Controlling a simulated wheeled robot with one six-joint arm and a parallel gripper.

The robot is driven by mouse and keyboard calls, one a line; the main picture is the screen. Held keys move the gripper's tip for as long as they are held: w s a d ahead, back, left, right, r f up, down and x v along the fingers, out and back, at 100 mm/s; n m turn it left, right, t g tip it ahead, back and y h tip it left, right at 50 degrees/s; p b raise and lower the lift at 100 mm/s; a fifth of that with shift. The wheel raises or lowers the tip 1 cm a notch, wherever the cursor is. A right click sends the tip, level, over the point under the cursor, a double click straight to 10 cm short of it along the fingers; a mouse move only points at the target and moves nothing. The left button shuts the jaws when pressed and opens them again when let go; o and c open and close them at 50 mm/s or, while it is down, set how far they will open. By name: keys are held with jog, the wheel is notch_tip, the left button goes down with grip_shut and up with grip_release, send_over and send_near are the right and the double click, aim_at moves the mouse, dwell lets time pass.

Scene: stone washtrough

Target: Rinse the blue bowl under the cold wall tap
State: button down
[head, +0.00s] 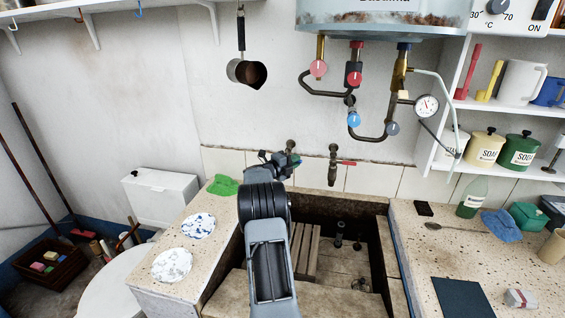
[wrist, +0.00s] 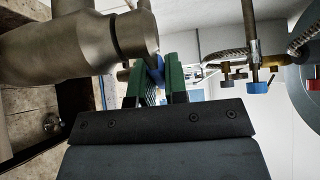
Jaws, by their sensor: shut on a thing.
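My gripper (wrist: 158,84) has green fingers, shut on the blue handle (wrist: 155,68) of the left wall tap. The tap's large metal body (wrist: 65,45) fills the upper left of the wrist view. In the head view my gripper (head: 292,160) is at this tap (head: 291,146), above the back left of the stone trough (head: 325,203), and hides much of it. The right wall tap (head: 334,160) has a red handle. I cannot make out a blue bowl in either view; my arm covers part of the trough. I cannot tell whether water runs.
A wooden slatted rack (head: 305,250) lies in the trough. The right counter holds a blue cloth (head: 501,225), a green bottle (head: 472,197) and a dark mat (head: 462,297). Boiler pipes (head: 375,137) hang above.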

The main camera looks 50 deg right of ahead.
jog(key=c, duration=1.1)
grip_release()
jog(key=shift+c, duration=0.2)
jog(key=b+v, duration=0.3)
jog(key=v, duration=1)
jog(key=shift+w+a, duration=0.25)
jog(key=shift+a, duration=0.1)
